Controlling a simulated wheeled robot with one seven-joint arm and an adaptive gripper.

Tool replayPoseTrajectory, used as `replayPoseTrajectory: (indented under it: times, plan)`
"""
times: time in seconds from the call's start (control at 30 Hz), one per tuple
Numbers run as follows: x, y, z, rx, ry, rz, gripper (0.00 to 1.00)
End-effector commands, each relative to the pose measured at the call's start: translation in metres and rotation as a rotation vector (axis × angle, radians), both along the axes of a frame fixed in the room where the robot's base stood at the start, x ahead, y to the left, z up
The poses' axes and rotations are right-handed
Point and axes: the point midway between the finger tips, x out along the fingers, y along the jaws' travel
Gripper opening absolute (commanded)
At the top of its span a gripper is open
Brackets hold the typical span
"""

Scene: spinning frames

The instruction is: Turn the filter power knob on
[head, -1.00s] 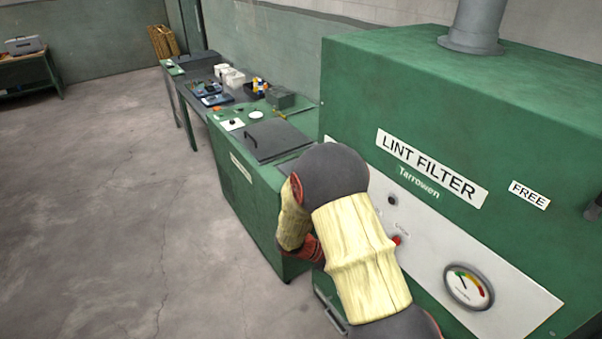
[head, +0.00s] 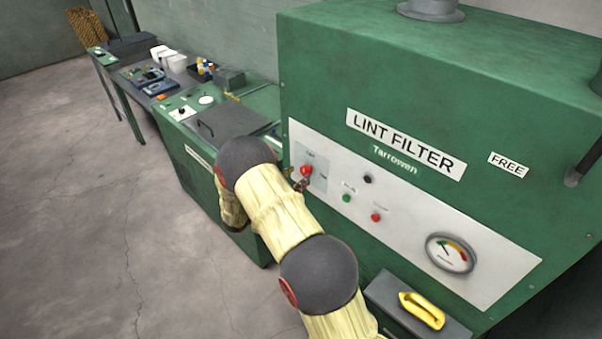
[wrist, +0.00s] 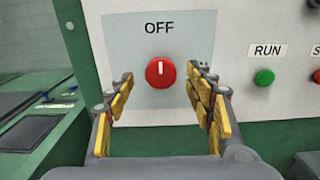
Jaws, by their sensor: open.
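The filter power knob is a round red knob (wrist: 160,72) on a pale plate under the word OFF in the wrist view. Its white mark points straight up, toward OFF. The red knob (head: 306,170) also shows at the left end of the lint filter's white panel (head: 480,272) in the head view. My gripper (wrist: 161,78) is open, one finger left and one right of the knob in the picture. No contact with the knob shows. In the head view my arm hides most of the gripper.
A green RUN button (wrist: 264,77) is right of the plate, with a red button (head: 376,217) beyond it. A gauge (head: 450,253) is farther right. A box with a yellow item (head: 422,310) stands below the panel. Green benches (head: 196,170) run along the left.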

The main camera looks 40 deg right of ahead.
Motion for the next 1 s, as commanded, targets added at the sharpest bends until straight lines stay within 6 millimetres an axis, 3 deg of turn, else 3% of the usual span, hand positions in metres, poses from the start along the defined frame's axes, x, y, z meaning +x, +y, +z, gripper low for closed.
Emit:
replayPoseTrajectory:
  times: [0.2, 0.57, 1.0]
  plan:
    - [0.002, -0.026, 0.001, 0.000, -0.002, -0.002, 0.53]
    - [0.002, -0.032, 0.000, 0.001, -0.001, 0.000, 0.53]
    - [0.002, -0.032, 0.000, 0.001, -0.001, -0.001, 0.29]
